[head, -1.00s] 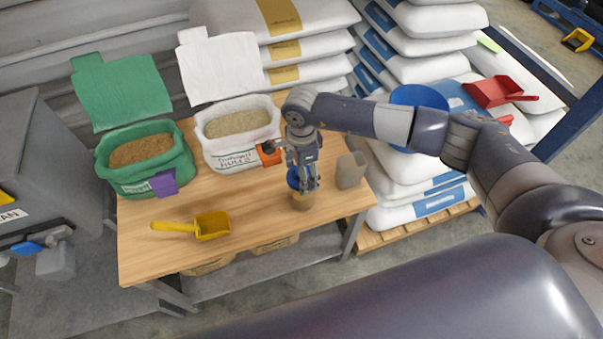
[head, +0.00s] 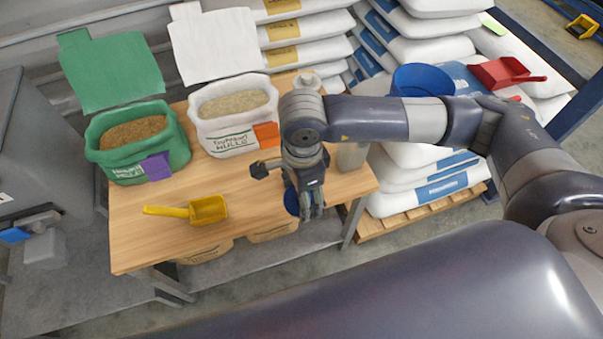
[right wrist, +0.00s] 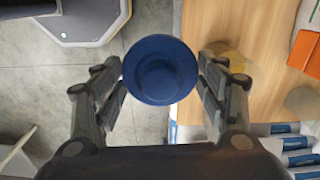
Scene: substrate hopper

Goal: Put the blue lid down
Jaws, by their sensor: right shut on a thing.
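The blue lid (right wrist: 160,70) is round and sits between the two fingers of my right gripper (right wrist: 160,82) in the right wrist view. The gripper is shut on it. In the head view my right gripper (head: 312,212) points down at the front right edge of the wooden table (head: 128,230). Part of the lid (head: 291,203) shows beside its fingers. The wrist view shows the lid over the table's edge, with floor beneath much of it. A yellowish round jar (right wrist: 232,57) stands on the table, partly behind a finger. My left gripper is not in view.
A yellow scoop (head: 208,209) lies at the table's front left. A green bag (head: 170,135) and a white bag (head: 226,142) stand at the back. A grey cup (head: 352,157) is partly hidden by my arm. Bare wood lies between scoop and gripper.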

